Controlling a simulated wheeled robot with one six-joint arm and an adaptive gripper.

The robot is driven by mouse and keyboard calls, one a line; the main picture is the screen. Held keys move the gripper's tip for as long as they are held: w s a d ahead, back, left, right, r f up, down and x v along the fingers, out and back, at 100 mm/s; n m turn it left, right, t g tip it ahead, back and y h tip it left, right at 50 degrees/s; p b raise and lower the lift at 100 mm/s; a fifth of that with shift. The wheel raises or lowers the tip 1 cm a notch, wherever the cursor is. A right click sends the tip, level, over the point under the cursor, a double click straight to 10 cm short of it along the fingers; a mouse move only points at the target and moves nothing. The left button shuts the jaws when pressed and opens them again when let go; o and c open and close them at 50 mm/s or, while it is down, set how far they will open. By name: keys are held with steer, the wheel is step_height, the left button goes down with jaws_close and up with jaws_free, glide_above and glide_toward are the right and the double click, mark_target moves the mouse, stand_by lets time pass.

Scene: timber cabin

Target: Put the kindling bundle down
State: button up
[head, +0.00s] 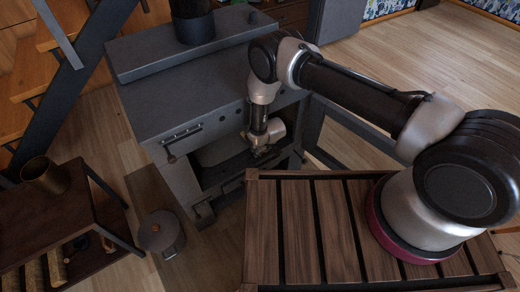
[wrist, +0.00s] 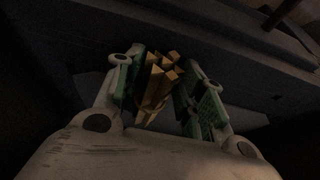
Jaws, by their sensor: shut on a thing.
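The kindling bundle (wrist: 158,82) is a bunch of several pale sticks with a band around it. In the wrist view my gripper (wrist: 160,92) is shut on it, with green-padded fingers at its left and right sides. In the head view my gripper (head: 262,150) is at the front opening of the grey stove (head: 192,78). The bundle cannot be made out in the head view. The wrist view is dark, and I cannot tell whether the bundle touches the surface below it.
A low wooden shelf table (head: 82,212) with a brass-coloured pot (head: 45,176) stands at the left. A lidded grey pot (head: 161,233) is on the floor before the stove. Dark stairs (head: 68,75) rise at the far left. Wooden floor (head: 400,70) is clear at the upper right.

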steer(key=o, duration=1.1)
steer(key=shift+c, duration=0.2)
steer(key=v, duration=1.2)
steer(key=shift+r, duration=0.15)
